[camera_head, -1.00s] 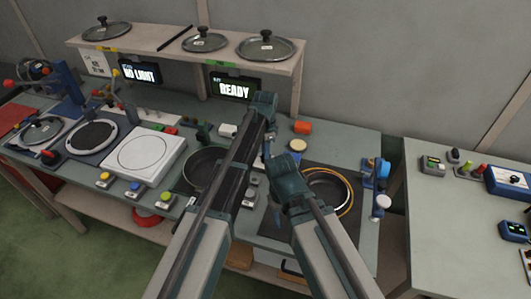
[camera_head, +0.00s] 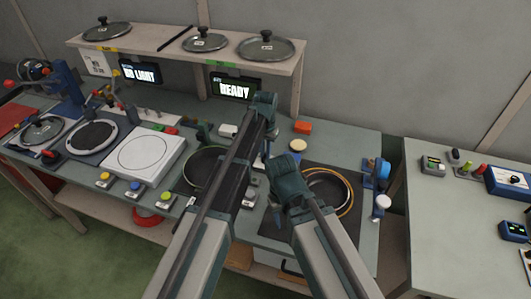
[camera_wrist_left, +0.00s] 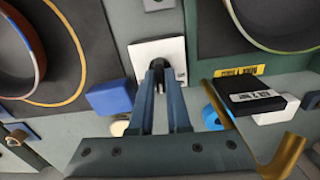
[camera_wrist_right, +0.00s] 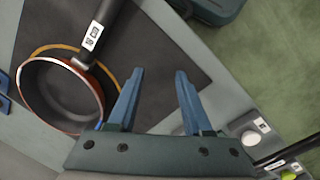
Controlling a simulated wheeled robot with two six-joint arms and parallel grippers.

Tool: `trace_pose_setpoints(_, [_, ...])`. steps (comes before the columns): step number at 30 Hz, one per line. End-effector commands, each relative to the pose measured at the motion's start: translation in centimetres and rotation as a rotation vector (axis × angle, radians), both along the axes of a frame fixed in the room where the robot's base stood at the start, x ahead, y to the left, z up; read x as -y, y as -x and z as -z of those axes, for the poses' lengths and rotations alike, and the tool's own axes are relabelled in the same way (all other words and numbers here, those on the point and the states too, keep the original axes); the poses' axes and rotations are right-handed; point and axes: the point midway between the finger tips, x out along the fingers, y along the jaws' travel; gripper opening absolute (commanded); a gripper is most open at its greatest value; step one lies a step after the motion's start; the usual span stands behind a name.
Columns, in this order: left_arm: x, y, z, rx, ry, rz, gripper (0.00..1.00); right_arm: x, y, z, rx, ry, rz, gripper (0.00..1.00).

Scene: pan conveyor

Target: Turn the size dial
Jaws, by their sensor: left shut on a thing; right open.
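In the left wrist view a small black knob (camera_wrist_left: 181,70) stands on a white square plate (camera_wrist_left: 150,50); I take it for the size dial. My left gripper (camera_wrist_left: 168,69) is shut on this knob, and its fingertips hide part of it. No scale or mark on the plate is readable. In the head view the dial is hidden behind my arms. My right gripper (camera_wrist_right: 158,82) is open and empty in the right wrist view, above the edge of a dark mat, beside an orange-rimmed pan (camera_wrist_right: 62,95).
A blue block (camera_wrist_left: 110,97) and a black labelled box (camera_wrist_left: 250,95) flank the dial. A green-rimmed pan (camera_head: 204,164) sits left of my arms. Lids (camera_head: 265,46) lie on the shelf (camera_head: 170,48) above a screen reading READY (camera_head: 235,88). A side table (camera_head: 440,215) stands at right.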

Motion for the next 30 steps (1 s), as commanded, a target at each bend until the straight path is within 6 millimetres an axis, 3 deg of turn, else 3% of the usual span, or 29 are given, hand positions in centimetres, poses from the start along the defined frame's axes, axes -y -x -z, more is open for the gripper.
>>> trace_pose_setpoints(22, [-0.01, 0.00, 0.00, 0.000, 0.000, -0.076, 0.00, 0.00, 0.00, 0.00, 0.000, 0.000, 0.000, 0.50])
trace_pose_setpoints(23, [-0.01, 0.01, 0.00, 0.000, 0.000, -0.076, 0.18, 0.00, 0.00, 0.00, 0.000, 0.000, 0.000, 0.50])
trace_pose_setpoints(27, [-0.01, 0.01, 0.00, 0.000, 0.000, -0.076, 0.44, 0.00, 0.00, 0.00, 0.000, 0.000, 0.000, 0.50])
trace_pose_setpoints(30, [-0.01, 0.00, 0.00, 0.000, 0.000, -0.076, 0.45, 0.00, 0.00, 0.00, 0.000, 0.000, 0.000, 0.50])
